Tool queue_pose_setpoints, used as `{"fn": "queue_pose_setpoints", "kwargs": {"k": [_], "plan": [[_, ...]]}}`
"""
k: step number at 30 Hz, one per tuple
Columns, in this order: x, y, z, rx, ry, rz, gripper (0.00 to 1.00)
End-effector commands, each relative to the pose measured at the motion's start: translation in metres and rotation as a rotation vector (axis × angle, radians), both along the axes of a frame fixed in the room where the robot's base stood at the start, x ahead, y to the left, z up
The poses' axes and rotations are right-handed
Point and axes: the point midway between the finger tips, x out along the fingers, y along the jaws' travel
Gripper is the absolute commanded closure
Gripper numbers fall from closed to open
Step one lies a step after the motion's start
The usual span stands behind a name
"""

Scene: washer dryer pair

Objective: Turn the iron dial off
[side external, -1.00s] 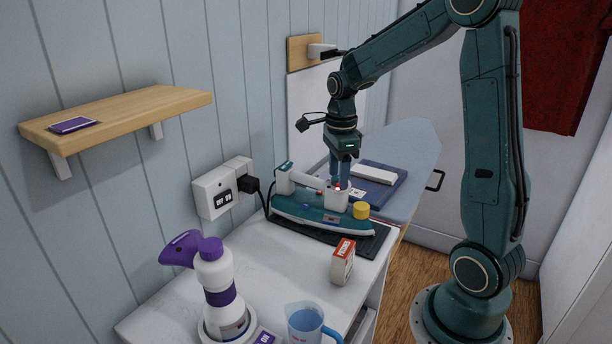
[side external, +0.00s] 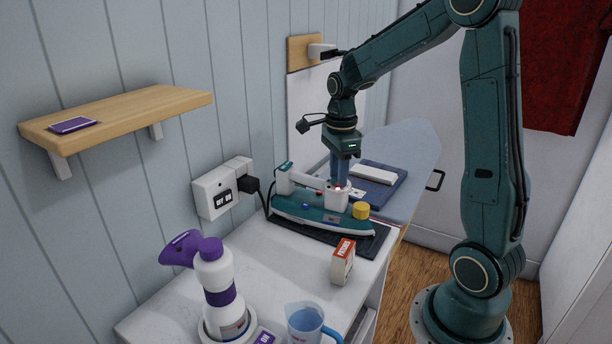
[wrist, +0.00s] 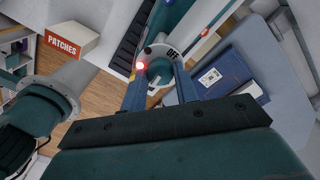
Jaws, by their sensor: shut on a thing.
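The teal and white iron (side external: 310,216) lies flat on a dark ribbed mat (side external: 372,246) on the white counter. My gripper (side external: 340,183) points straight down over the white front part of the iron's body. In the wrist view, my two blue fingers are shut on the round grey iron dial (wrist: 161,70), one finger on each side. The word OFF (wrist: 172,54) is printed beside the dial. A small red lamp (wrist: 140,65) glows next to it. The fingers partly hide the dial, and I cannot tell clearly where it points.
A PATCHES box (side external: 343,262), a purple and white spray bottle (side external: 219,284) and a blue jug (side external: 306,325) stand nearer on the counter. The iron's cord runs to a wall socket (side external: 214,194). Folded blue cloth or a book (side external: 380,190) lies on the ironing board (side external: 408,145) behind.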

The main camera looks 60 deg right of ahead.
Motion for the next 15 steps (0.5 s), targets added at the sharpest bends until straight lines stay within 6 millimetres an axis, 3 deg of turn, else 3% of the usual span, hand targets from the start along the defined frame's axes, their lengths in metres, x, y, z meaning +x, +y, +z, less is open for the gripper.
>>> {"fn": "queue_pose_setpoints", "kwargs": {"k": [15], "plan": [[0.0,-0.0001,0.0005,0.0,-0.001,0.409,0.93]]}}
